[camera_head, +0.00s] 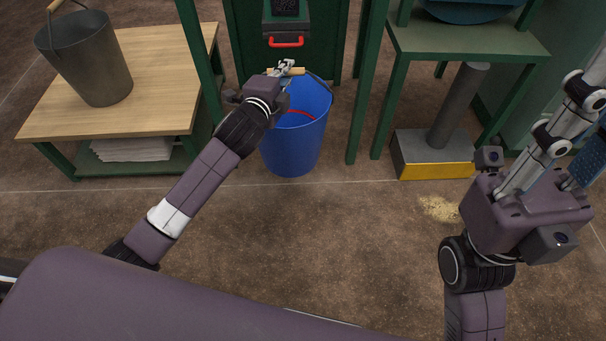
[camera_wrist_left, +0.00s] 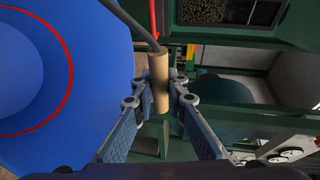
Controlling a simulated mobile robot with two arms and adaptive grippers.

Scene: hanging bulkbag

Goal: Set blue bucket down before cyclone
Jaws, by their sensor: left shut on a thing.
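The blue bucket (camera_head: 292,145) is upright in front of a green machine with a red handle (camera_head: 286,42), between green posts. A red line shows inside its rim. My left gripper (camera_head: 284,70) is shut on the bucket's wooden grip, above its rim. In the left wrist view the fingers (camera_wrist_left: 160,100) close around this grip, and the blue bucket (camera_wrist_left: 95,75) fills the left side. I cannot tell whether its base touches the floor. My right gripper (camera_head: 590,95) is at the right edge, partly cut off, away from the bucket. Which part is the cyclone is not clear.
A grey bucket (camera_head: 88,60) stands on a wooden-topped table (camera_head: 160,90) at the left. A green stand (camera_head: 465,42) is at the right, with a grey pipe on a yellow-edged block (camera_head: 432,168) below. Spilled grains (camera_head: 440,208) lie on the floor. The middle floor is clear.

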